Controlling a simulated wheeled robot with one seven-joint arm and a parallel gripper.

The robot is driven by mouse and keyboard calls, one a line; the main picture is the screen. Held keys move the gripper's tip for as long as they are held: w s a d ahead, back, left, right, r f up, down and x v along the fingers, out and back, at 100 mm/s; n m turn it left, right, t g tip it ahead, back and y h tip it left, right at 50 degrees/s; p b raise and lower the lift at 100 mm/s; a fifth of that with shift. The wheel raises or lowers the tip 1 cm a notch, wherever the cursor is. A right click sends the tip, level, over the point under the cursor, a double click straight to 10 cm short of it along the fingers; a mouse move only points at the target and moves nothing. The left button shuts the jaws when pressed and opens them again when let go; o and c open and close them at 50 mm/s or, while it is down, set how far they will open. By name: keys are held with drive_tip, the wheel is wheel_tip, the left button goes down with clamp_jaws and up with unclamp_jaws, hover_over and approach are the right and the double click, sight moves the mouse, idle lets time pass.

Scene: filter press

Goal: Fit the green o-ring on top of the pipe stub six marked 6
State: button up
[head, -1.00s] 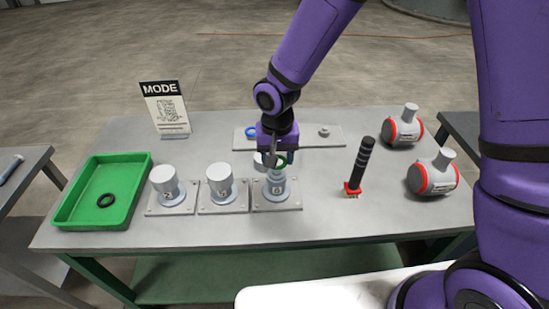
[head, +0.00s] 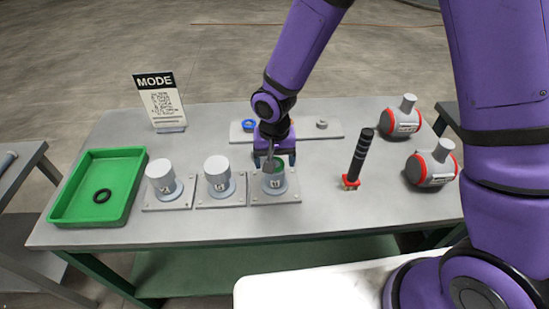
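The pipe stub six (head: 276,187) stands upright on a square plate, the rightmost of three stubs in the head view. Its label is small and looks like a 6. The green o-ring (head: 276,166) shows as a green patch at the top of this stub, partly hidden by my gripper. I cannot tell if it is fully seated. My gripper (head: 272,163) points down right at the stub's top, around the ring. Its fingertips are small and partly hidden, so I cannot see if they still grip the ring.
Two capped stubs (head: 162,178) (head: 218,175) stand to the left. A green tray (head: 64,203) holds a black o-ring (head: 102,196). A black ringed post (head: 360,158) and two grey-red fittings (head: 402,122) (head: 432,166) stand right. A plate (head: 315,133) with a blue ring (head: 249,125) lies behind.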

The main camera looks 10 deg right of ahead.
drive_tip(key=shift+r, duration=0.1)
wheel_tip(320, 180, up, 12)
drive_tip(key=s+d+r+t, duration=0.1)
drive_tip(key=s+d+r, duration=0.1)
drive_tip(key=d+r, duration=0.5)
drive_tip(key=s+d+r+t, duration=0.2)
drive_tip(key=s+d+r, duration=0.1)
drive_tip(key=d+r, duration=0.4)
drive_tip(key=s+d+r+t, duration=0.2)
drive_tip(key=s+d+r, duration=0.5)
drive_tip(key=s+d, duration=0.3)
drive_tip(key=s, duration=0.3)
drive_tip(key=shift+s+d, duration=0.3)
